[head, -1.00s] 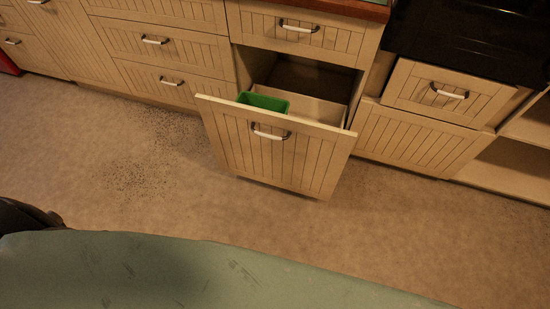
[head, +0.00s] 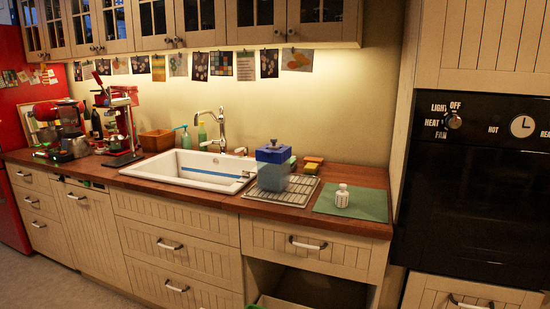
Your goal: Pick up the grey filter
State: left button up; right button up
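A small pale grey-white piece with a narrower top (head: 342,196), which looks like the filter, stands upright on a green mat (head: 322,207) at the right end of the wooden counter. To its left, a container with a blue lid and a clear grey lower part (head: 272,172) stands on a metal drying rack (head: 295,194). Neither of my grippers is in view.
A white sink (head: 190,168) with a tap (head: 222,130) is left of the rack. Sponges (head: 312,164) lie behind the rack. A black oven (head: 470,190) borders the counter on the right. Coffee equipment (head: 120,135) stands at the left. Below the counter, an opening shows a green edge (head: 253,307).

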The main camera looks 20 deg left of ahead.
aim_at(274, 147)
jog(key=j+z, duration=0.15)
jog(key=z, duration=0.8)
jog(key=j+z, duration=0.25)
jog(key=j, duration=0.2)
jog(key=j+z, duration=0.2)
jog(key=j, duration=0.25)
jog(key=j+z, duration=0.25)
jog(key=j, duration=0.2)
jog(key=k+j+z, duration=0.2)
jog(key=j, duration=0.2)
jog(key=j+z, duration=0.25)
jog(key=j, duration=0.2)
jog(key=k+j+z, duration=0.2)
jog(key=j, duration=0.15)
